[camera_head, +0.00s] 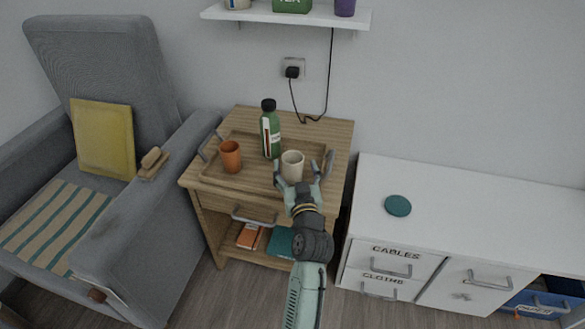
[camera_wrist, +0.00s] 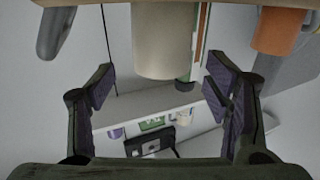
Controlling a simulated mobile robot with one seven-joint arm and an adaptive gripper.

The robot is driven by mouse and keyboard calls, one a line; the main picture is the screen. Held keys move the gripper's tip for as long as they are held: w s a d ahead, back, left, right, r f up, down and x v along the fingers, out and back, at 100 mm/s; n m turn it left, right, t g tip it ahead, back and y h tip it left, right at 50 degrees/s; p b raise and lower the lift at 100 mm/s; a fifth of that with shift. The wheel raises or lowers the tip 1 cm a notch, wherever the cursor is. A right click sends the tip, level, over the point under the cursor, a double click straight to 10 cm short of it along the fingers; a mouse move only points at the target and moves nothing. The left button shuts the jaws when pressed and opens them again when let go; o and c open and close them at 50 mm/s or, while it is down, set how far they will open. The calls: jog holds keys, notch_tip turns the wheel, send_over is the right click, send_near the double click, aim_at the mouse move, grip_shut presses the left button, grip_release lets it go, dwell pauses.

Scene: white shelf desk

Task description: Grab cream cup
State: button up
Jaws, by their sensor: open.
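The cream cup (camera_head: 292,164) stands upright on the wooden tray (camera_head: 262,181) on top of the wooden cabinet. It also shows in the wrist view (camera_wrist: 163,42), upside down in the picture, between and beyond the fingers. My gripper (camera_head: 296,182) is open, with its fingers on either side of the cup's near part in the head view. In the wrist view my gripper (camera_wrist: 160,88) has a wide gap between its dark finger pads, and nothing is held. I cannot tell whether a finger touches the cup.
An orange cup (camera_head: 231,156) stands left of the cream cup. A green bottle (camera_head: 270,132) with a black cap stands behind. The tray has raised metal handles (camera_head: 328,164) at its sides. A wall shelf (camera_head: 264,14) hangs above; a white desk (camera_head: 470,205) stands right.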

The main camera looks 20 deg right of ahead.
aim_at(293, 159)
jog(key=p+x, duration=0.1)
jog(key=x, duration=0.3)
jog(key=shift+a+r, duration=0.1)
jog(key=shift+r, duration=0.1)
jog(key=shift+w+f, duration=0.1)
jog(key=shift+w, duration=0.15)
jog(key=shift+c, duration=0.2)
jog(key=c, duration=1.3)
